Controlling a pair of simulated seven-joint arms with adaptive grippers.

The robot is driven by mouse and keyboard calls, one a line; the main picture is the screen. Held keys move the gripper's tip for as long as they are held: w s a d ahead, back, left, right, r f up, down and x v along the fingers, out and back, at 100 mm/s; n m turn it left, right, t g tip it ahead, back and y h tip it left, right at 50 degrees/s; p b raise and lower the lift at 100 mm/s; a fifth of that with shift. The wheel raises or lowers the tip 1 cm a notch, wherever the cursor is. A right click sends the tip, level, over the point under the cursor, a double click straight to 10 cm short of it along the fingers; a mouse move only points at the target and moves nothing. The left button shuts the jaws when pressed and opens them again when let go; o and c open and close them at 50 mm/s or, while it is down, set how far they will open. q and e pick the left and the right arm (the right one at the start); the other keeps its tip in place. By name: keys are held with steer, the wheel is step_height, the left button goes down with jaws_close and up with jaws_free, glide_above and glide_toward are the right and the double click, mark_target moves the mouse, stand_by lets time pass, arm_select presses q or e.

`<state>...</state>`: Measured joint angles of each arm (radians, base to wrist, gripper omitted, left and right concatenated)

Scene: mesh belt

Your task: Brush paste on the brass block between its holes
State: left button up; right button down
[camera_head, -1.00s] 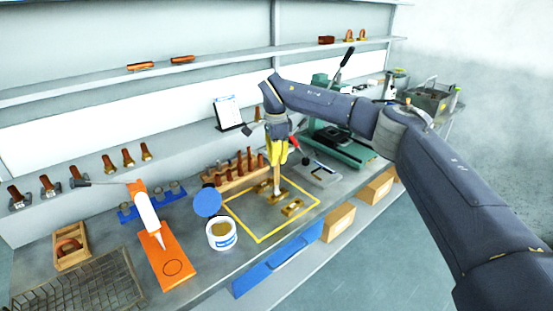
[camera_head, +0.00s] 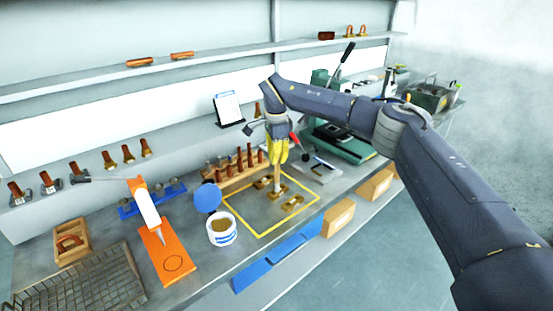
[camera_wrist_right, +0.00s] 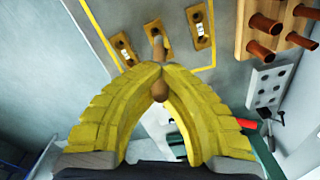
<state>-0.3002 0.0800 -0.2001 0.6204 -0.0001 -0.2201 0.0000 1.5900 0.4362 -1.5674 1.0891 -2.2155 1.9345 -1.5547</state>
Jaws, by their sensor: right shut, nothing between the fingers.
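Several small brass blocks with holes lie inside a yellow square outline (camera_head: 232,216) on the bench. In the right wrist view they are a left block (camera_wrist_right: 123,49), a middle block (camera_wrist_right: 155,62) and a right block (camera_wrist_right: 201,30). My right gripper (camera_head: 278,161) is over the middle block, yellow fingers pointing down and tips together. An open white tub of brownish paste (camera_head: 221,229) stands left of the outline. My left gripper is out of view.
A round blue lid (camera_head: 207,198) stands behind the tub. A wooden rack of copper pieces (camera_head: 232,180) is behind the outline. A white tube (camera_head: 149,210) stands over an orange board (camera_head: 168,260) at left. A green press (camera_head: 345,143) is at right.

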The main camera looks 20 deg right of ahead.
steer(key=shift+a, duration=0.1)
stand_by(3.1)
steer(key=shift+r, duration=3)
